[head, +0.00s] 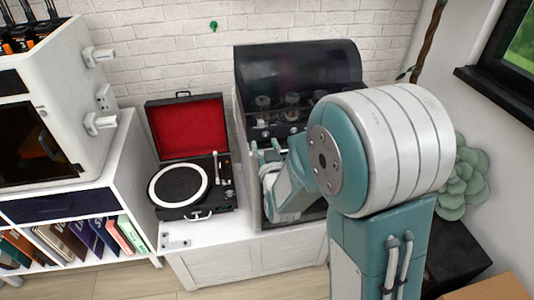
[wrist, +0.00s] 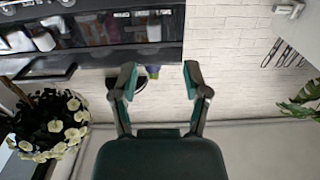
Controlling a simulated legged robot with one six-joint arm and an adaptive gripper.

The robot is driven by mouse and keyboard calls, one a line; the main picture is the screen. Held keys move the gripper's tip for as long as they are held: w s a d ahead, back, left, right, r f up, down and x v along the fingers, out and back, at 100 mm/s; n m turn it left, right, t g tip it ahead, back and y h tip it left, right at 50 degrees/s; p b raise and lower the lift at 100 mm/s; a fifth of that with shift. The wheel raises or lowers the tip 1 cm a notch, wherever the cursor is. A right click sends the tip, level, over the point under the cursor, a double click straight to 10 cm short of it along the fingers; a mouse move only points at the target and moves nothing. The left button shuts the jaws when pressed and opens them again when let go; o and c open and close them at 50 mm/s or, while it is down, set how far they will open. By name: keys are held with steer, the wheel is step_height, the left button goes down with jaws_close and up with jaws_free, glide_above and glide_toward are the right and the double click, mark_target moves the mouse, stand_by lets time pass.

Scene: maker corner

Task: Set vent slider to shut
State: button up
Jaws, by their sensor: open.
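I cannot pick out the vent slider for certain in either view. White fittings (head: 99,56) stick out from the side of the white cabinet at the left of the head view; whether one of them is the slider I cannot tell. My gripper (head: 266,150) is in front of the dark-hooded unit (head: 300,62), right of the record player, partly hidden by my arm. In the wrist view my gripper (wrist: 161,74) has its two fingers spread with nothing held between them.
An open record player (head: 182,187) with a red-lined lid stands on a low white cabinet (head: 245,258). A bookshelf (head: 20,212) is at the left. A green plant (head: 466,180) is at the right. White flowers (wrist: 62,128) show in the wrist view.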

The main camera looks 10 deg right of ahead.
steer(key=s, duration=0.4)
steer(key=shift+a, duration=0.1)
stand_by(0.3)
steer(key=s+d+r+g, duration=0.1)
steer(key=s+g, duration=0.3)
steer(key=s, duration=0.4)
steer(key=s+d+r+g, duration=0.1)
steer(key=s+r+g, duration=0.3)
steer(key=s, duration=0.4)
steer(key=s+d+r+g, duration=0.2)
steer(key=s+g, duration=0.2)
steer(key=s, duration=0.4)
steer(key=shift+r, duration=0.2)
stand_by(0.8)
